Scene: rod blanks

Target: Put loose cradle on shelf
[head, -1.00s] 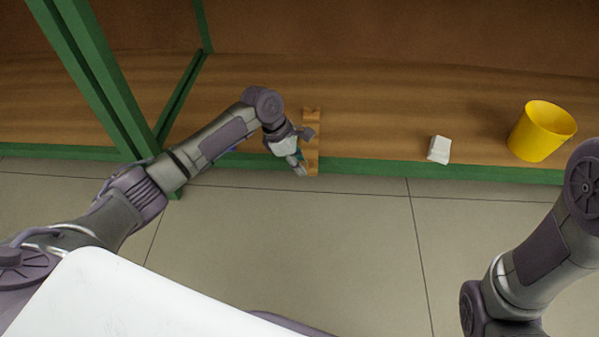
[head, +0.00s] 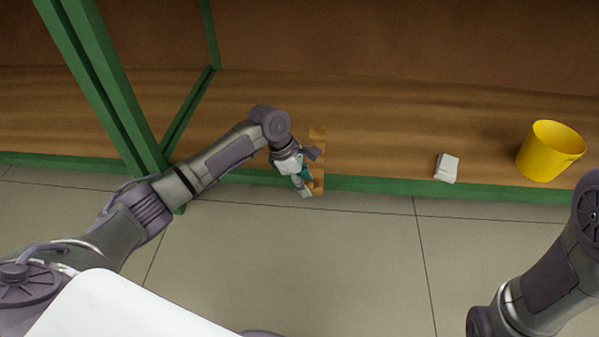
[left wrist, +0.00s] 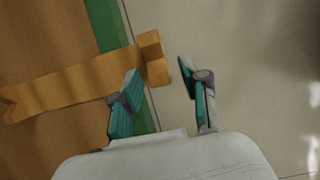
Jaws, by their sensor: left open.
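The loose cradle (head: 317,160) is a narrow light-wood piece with raised notched ends. It lies on the wooden shelf (head: 400,125), with its near end at the green front edge. In the left wrist view the cradle (left wrist: 75,88) runs from the left to a raised end block near the middle. My left gripper (head: 306,183) is at the cradle's near end. In the wrist view its fingers (left wrist: 157,95) are apart, one by the cradle's end and the other over the floor. Nothing is gripped between them. My right gripper is out of view; only part of that arm shows at right.
A yellow cup (head: 548,152) stands on the shelf at right. A small white block (head: 446,168) sits near the shelf's front edge. A green post (head: 100,90) rises at left. The green front rail (head: 385,185) borders the tiled floor. Bare shelf lies between the cradle and the white block.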

